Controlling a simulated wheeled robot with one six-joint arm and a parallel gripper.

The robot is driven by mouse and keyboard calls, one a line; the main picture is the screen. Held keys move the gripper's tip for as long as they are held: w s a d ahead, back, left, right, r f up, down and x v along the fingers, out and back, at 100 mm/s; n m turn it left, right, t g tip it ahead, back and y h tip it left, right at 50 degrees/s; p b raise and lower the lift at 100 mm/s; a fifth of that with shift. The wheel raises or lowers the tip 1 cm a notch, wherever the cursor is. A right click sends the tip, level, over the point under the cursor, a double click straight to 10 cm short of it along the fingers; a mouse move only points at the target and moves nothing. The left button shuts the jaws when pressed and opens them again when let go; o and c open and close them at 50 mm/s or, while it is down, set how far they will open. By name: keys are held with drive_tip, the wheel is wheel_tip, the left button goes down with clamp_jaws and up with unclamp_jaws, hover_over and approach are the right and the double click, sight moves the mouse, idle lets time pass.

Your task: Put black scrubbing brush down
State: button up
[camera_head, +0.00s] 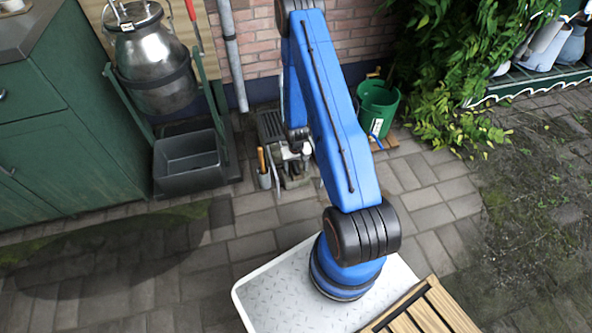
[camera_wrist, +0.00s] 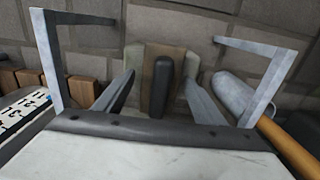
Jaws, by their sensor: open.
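In the wrist view, my gripper (camera_wrist: 160,76) is open, with its grey fingers apart. A black, rounded, upright-looking piece (camera_wrist: 162,84) lies between the fingers in front of a brown strip; it looks like the black scrubbing brush, but only part of it shows. Space shows between it and the fingers, and I cannot tell whether it rests on the paving.
A dark grey bin (camera_head: 190,170) and metal churn (camera_head: 150,60) are left, a green bucket (camera_head: 377,105) right. Paving in front is clear.

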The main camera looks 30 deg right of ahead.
wheel_tip(320, 180, up, 11)
drive_tip(key=shift+r, duration=0.15)
wheel_tip(320, 180, up, 18)
drive_tip(key=t, duration=0.1)
hover_over(296, 165)
drive_tip(key=w+a, duration=0.1)
drive_tip(key=a, duration=0.3)
drive_tip(key=s+a+r+n+t, duration=0.1)
drive_tip(key=s+a+r, duration=0.15)
drive_tip(key=r, duration=0.65)
drive_tip(key=s+a+r+n, duration=0.1)
drive_tip(key=s+a+r, duration=0.15)
drive_tip(key=r, duration=0.65)
drive_tip(key=s+a+r+t, duration=0.1)
drive_tip(key=s+a+r, duration=0.1)
drive_tip(key=s+r, duration=0.3)
drive_tip(key=s+a+r+t, duration=0.1)
drive_tip(key=s+r, duration=0.5)
drive_tip(key=s, duration=0.6)
drive_tip(key=s+a+r+n, duration=0.1)
drive_tip(key=s+a+r, duration=0.3)
drive_tip(key=s, duration=0.5)
wheel_tip(296, 165, up, 2)
drive_tip(key=shift+s+r+t, duration=0.15)
drive_tip(key=shift+r+t, duration=0.05)
drive_tip(key=shift+t, duration=0.2)
